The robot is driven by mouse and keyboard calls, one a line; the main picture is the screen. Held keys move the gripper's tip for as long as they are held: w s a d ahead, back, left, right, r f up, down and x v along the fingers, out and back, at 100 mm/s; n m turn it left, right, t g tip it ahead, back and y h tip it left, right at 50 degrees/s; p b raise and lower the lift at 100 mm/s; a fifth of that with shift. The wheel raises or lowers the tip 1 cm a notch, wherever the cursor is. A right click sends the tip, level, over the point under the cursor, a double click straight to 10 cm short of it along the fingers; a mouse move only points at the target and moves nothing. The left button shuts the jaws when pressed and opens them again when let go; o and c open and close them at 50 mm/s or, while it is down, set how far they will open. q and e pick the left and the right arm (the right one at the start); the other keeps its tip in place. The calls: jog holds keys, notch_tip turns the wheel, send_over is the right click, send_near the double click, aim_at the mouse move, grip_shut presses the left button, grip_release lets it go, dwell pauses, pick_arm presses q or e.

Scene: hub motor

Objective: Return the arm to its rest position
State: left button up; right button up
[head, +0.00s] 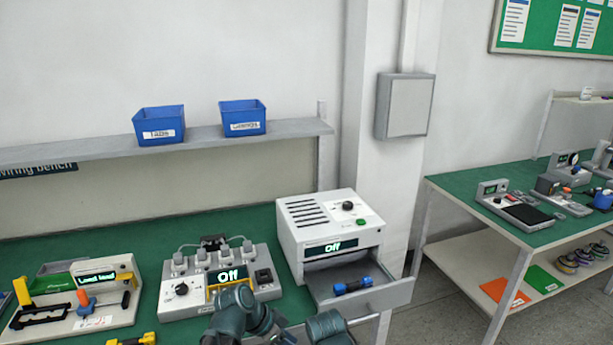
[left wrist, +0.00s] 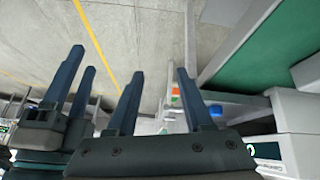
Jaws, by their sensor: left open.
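My left gripper (left wrist: 160,72) shows in the left wrist view with its two dark fingers spread apart and nothing between them. A second dark gripper, my right gripper (left wrist: 84,58), stands beside it at the left, its fingers apart with a gap and nothing seen between them. In the head view, teal-grey links of my arm show at the bottom edge in front of the bench, and no fingertips can be made out there.
The oven-like box (head: 330,225) has its drawer (head: 375,297) pulled out, with a blue-and-black cylinder (head: 352,286) inside. A socket unit (head: 218,283) and tool stand (head: 75,300) occupy the green bench. Blue bins (head: 160,124) sit on the shelf. Another bench (head: 500,215) stands right.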

pick_arm(q)
jog(key=s+a+n+g+y+p, duration=0.2)
jog(key=s+n+y+p, duration=0.1)
jog(key=s+n+y, duration=0.5)
jog(key=shift+s+a+r, duration=0.25)
jog(key=shift+s+a, duration=0.1)
jog(key=shift+s, duration=0.85)
pick_arm(e)
notch_tip(320, 180, up, 4)
jog(key=shift+c, duration=0.3)
